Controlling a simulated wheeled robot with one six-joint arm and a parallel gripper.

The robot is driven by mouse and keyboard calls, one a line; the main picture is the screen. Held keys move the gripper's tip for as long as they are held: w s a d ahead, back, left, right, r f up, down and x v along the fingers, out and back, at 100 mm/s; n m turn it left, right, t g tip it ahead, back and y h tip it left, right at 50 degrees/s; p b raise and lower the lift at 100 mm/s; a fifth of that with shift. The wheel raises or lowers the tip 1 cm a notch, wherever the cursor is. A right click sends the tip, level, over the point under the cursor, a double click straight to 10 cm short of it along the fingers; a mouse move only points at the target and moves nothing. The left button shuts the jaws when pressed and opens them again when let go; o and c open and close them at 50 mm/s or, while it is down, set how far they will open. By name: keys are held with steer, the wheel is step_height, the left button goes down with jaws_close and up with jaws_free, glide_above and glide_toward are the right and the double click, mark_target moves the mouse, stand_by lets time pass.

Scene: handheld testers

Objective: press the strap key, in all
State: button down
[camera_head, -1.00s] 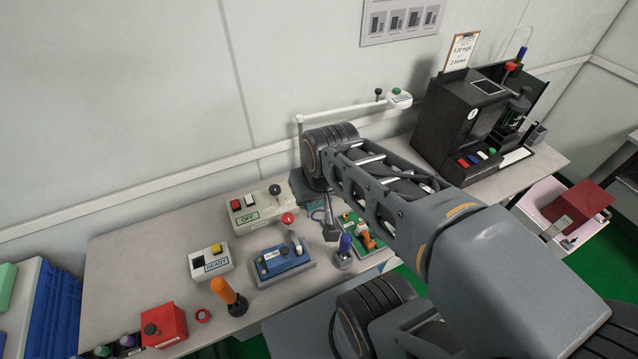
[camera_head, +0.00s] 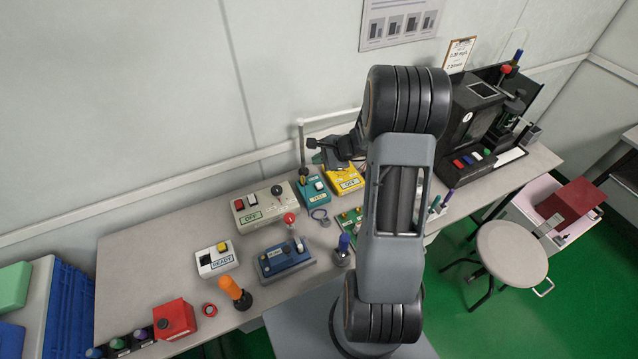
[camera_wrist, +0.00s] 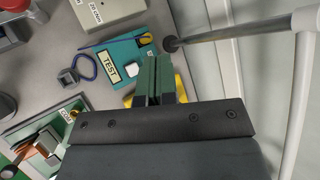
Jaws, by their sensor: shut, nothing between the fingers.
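A green board (camera_head: 347,222) lies on the bench, partly hidden by my arm. In the wrist view the green board (camera_wrist: 54,113) carries a copper-coloured strip (camera_wrist: 38,146) with dark parts; I cannot tell for sure that this is the strap key. My gripper (camera_wrist: 160,60) is shut and empty, its tips over or close to a teal box marked TEST (camera_wrist: 120,62). In the head view the teal box (camera_head: 314,192) stands left of a yellow box (camera_head: 346,181). My wrist hangs behind them near the wall; the fingertips are not clear there.
A white box marked OFF (camera_head: 262,207), a READY box (camera_head: 216,260), a blue box (camera_head: 285,262), a red box (camera_head: 174,318) and an upright orange handle (camera_head: 235,291) crowd the bench. A black machine (camera_head: 478,125) stands right. A rod with a dark ball (camera_wrist: 170,44) is near my fingertips.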

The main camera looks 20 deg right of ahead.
mark_target(319, 186)
steer(key=shift+f, duration=0.1)
stand_by(0.3)
step_height(319, 186, down, 8)
steer(key=b, duration=0.6)
steer(key=shift+f+b, duration=0.35)
steer(key=shift+f+b, duration=0.25)
steer(key=shift+b, duration=0.1)
stand_by(1.6)
steer(key=shift+f, duration=0.2)
steer(key=shift+f+b, duration=0.5)
steer(key=shift+b, duration=0.35)
stand_by(0.7)
steer(key=shift+r, duration=0.2)
steer(key=shift+r+p, duration=0.6)
steer(key=shift+r, duration=0.2)
